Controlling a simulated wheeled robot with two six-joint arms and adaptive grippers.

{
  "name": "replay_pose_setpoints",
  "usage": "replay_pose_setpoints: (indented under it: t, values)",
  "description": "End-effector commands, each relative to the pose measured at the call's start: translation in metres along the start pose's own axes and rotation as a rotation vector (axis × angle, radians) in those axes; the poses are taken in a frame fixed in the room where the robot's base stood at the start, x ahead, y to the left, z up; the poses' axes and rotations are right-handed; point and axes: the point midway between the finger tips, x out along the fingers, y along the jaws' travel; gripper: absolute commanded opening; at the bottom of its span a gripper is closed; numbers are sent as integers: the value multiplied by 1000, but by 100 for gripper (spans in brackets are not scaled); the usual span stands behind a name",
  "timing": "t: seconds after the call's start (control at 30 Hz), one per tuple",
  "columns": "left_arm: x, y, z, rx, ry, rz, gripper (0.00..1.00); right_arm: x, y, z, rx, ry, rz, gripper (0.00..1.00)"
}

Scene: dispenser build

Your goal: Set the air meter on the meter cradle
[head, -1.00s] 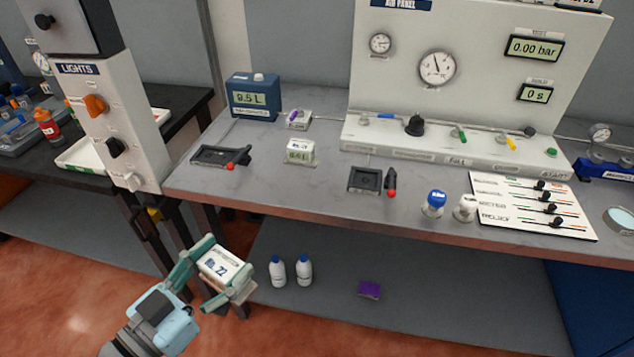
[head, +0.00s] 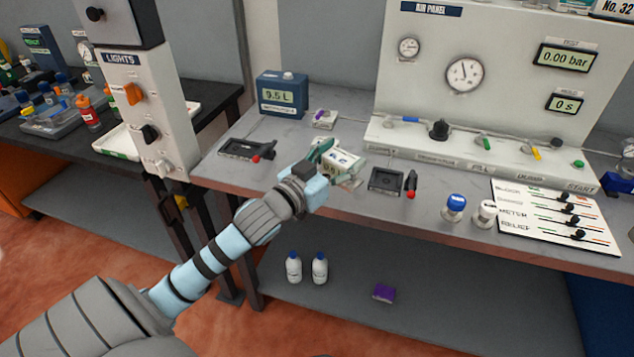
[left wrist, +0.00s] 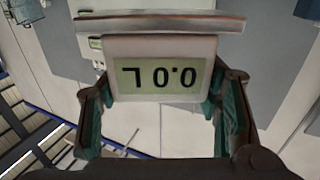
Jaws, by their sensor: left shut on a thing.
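The air meter, a white box with a display reading 0.0 L upside down in the left wrist view (left wrist: 160,48), is held between the fingers of my left gripper (head: 340,165). In the head view the air meter (head: 341,159) is above the bench's middle, partly covered by my gripper. Both fingers (left wrist: 160,115) lie along its sides. I cannot tell for certain which fixture is the meter cradle; a dark holder with a red-knobbed lever (head: 387,180) is just right of my gripper, and a similar one (head: 245,149) is to the left. My right gripper is not in view.
The air panel (head: 420,80) rises at the back. Blue-capped (head: 454,207) and white (head: 484,212) items stand near the front edge, beside a slider board (head: 545,225).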

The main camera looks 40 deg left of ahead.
Motion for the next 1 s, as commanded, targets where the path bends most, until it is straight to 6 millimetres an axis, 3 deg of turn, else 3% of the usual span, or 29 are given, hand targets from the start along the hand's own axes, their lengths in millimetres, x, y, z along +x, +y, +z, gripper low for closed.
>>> replay_pose_setpoints:
  t: [0.1, 0.2, 0.3, 0.63, 0.77, 1.0]
  values:
    - [32, -54, -40, -1, 9, -185, 18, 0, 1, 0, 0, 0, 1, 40]
    - [44, -89, -66, -2, 6, -310, 18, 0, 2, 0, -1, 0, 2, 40]
    - [48, -110, -83, -1, 4, -385, 18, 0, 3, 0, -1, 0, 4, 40]
    - [49, -118, -88, 1, -1, -416, 18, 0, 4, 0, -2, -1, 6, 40]
    - [49, -118, -71, 2, -4, -416, 18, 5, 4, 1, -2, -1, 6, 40]
    - [49, -118, 21, 1, -7, -414, 18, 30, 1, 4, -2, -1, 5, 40]
